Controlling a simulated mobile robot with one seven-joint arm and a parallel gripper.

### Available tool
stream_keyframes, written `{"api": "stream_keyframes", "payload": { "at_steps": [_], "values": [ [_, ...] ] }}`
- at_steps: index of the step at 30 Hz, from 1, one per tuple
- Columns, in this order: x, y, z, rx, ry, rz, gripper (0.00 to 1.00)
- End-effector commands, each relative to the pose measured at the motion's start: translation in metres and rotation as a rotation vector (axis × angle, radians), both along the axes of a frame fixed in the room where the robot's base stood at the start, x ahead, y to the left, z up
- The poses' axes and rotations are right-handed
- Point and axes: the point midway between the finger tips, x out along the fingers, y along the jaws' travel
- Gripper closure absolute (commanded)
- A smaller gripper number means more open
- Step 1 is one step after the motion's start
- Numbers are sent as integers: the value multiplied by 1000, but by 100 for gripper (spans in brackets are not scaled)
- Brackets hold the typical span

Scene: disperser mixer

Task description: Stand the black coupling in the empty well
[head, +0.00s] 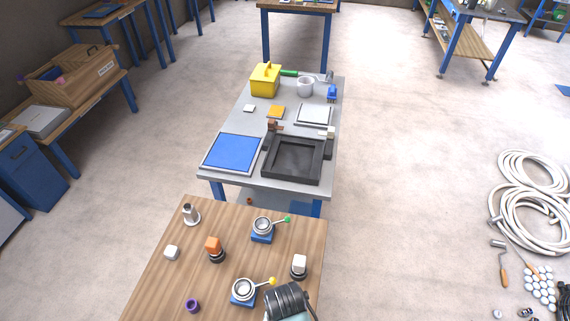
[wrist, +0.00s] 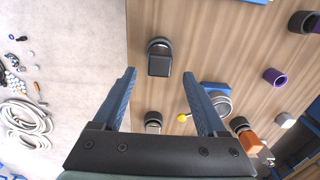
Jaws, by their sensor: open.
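The black coupling (wrist: 158,62), a black block on a round dark base, stands upright on the wooden table in the wrist view. It lies ahead of my gripper (wrist: 159,74), between the lines of the two blue fingers, which are wide apart with nothing between them. In the head view my arm hides the coupling. Two round metal wells on blue bases stand on the table: one with a green-knobbed lever (head: 262,224), one with a yellow-knobbed lever (head: 243,289). The yellow-knobbed one (wrist: 220,101) also shows in the wrist view, partly behind a finger. I cannot tell their contents.
A white-topped piece (head: 299,263) and an orange-topped piece (head: 213,245) stand on black round bases. A grey cylinder (head: 191,214), white cube (head: 172,253) and purple ring (head: 192,305) are at left. Dark cylinders (wrist: 301,22) show in the wrist view's corner.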

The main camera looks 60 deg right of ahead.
Motion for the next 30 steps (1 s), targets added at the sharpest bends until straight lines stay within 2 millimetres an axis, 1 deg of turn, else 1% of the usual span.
{"api": "stream_keyframes", "payload": {
  "at_steps": [1, 3, 6, 10, 15, 21, 23, 25, 26, 29, 30],
  "values": [
    [0, 0, 11, -2, -3, 0, 25],
    [1, -1, 24, -3, -4, 0, 25],
    [0, 0, 41, -2, -3, 0, 25],
    [1, 0, 57, -1, -2, 0, 25],
    [0, 0, 67, 1, 0, 0, 25],
    [0, 0, 68, 1, 0, 0, 25],
    [3, -1, 69, -5, -7, 5, 25],
    [17, -4, 78, -32, -47, 28, 25],
    [28, -7, 84, -51, -76, 47, 25],
    [82, -17, 124, -158, -234, 139, 25],
    [110, -20, 148, -214, -318, 187, 25]
  ]
}}
